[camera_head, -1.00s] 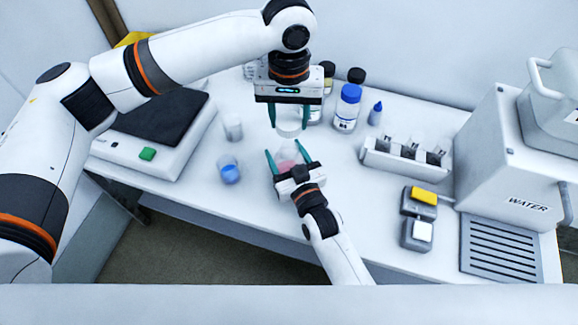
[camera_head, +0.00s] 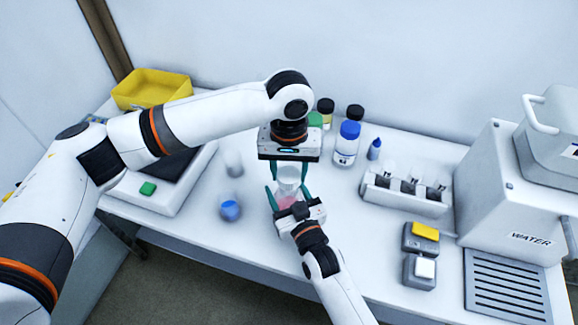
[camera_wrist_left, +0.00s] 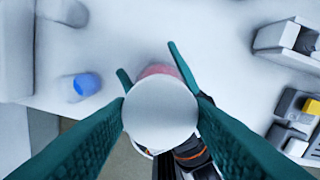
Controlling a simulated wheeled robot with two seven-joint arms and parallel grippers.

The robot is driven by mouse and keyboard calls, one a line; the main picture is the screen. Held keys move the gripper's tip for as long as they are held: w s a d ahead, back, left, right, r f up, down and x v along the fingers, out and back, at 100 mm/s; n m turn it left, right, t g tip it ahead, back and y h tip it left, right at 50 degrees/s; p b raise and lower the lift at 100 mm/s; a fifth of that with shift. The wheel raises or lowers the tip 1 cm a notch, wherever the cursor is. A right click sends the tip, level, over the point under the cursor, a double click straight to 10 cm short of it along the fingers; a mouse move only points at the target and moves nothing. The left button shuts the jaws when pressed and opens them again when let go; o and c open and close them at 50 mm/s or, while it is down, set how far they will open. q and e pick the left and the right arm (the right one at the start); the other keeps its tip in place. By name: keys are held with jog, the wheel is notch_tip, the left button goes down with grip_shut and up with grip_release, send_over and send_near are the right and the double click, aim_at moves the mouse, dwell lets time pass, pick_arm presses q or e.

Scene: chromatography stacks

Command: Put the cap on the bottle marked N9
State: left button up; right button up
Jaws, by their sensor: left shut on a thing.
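My left gripper (camera_head: 289,190) comes down from above and is shut on a white round cap (camera_head: 289,173). The cap also fills the middle of the left wrist view (camera_wrist_left: 160,112) between the teal fingers. A bottle with pink contents (camera_head: 286,203) stands directly below the cap, partly hidden by it. My right gripper (camera_head: 289,198) reaches in from the front, with one finger on either side of that bottle; whether they press on it is unclear. I cannot read a mark N9 on the bottle, and whether cap and bottle touch is hidden.
A beaker with blue liquid (camera_head: 230,210) and a clear one (camera_head: 233,163) stand to the left, near a balance (camera_head: 181,197). A blue-capped bottle (camera_head: 346,148) and dark-capped bottles stand behind. A rack (camera_head: 405,195) and a WATER machine (camera_head: 510,205) are on the right.

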pick_arm(q)
jog(key=shift+f, duration=0.85)
jog(key=shift+f, duration=0.55)
